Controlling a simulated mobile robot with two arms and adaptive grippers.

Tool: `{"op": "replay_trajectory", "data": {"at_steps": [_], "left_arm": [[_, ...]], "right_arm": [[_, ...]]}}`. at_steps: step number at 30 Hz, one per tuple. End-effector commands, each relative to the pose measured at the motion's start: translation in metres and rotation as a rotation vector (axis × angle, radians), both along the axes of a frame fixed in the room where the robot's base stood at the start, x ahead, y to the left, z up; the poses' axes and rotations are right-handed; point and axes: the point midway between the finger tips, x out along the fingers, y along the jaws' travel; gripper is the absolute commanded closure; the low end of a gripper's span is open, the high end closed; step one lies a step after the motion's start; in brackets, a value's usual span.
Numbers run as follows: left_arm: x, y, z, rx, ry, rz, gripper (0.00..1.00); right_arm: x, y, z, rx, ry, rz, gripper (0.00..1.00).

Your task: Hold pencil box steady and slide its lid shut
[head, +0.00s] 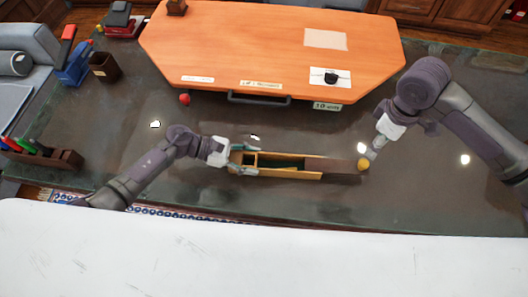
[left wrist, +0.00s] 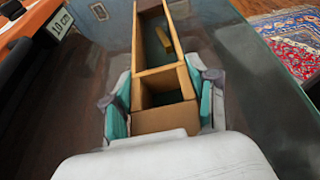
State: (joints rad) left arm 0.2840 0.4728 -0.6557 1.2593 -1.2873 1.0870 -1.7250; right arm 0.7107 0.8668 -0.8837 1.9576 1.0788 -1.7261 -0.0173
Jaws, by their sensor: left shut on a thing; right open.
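The wooden pencil box (head: 290,174) lies lengthwise left to right on the dark glassy desk. Its left part is open, showing a small compartment and a longer one. The dark brown lid (head: 335,166) covers the right part and sticks out past the box's right end. A yellow knob (head: 363,164) is at the lid's right end. My left gripper (head: 244,160) is shut on the box's left end; in the left wrist view, teal pads press both sides of the box (left wrist: 164,119). My right gripper (head: 372,153) is open beside the knob; contact cannot be told.
An orange board (head: 270,45) with a dark handle (head: 259,99) lies behind the box. A small red ball (head: 185,99) sits near its front edge. A pen holder (head: 42,154) and a brown cup (head: 105,67) stand at left. Desk around the box is clear.

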Motion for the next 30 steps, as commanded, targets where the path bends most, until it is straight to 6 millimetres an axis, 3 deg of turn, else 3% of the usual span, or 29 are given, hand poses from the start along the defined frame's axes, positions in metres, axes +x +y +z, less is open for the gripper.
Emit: {"op": "replay_trajectory", "data": {"at_steps": [7,11,14,24,30], "left_arm": [[0.0,0.0,0.0,0.0,0.001,0.0,0.89],[0.0,0.0,0.0,0.001,0.001,0.0,0.89],[0.0,0.0,0.0,0.001,0.0,0.0,0.89],[0.0,0.0,0.0,0.001,0.001,0.0,0.89],[0.0,0.0,0.0,0.001,0.001,0.0,0.89]], "right_arm": [[0.0,0.0,0.0,-0.002,-0.001,0.007,0.44],[-0.004,0.002,-0.001,-0.02,-0.012,0.106,0.44],[-0.009,0.006,-0.002,-0.058,-0.033,0.289,0.44],[-0.033,0.022,0.005,-0.281,-0.084,1.178,0.44],[-0.042,0.028,0.013,-0.391,-0.075,1.517,0.44]]}}
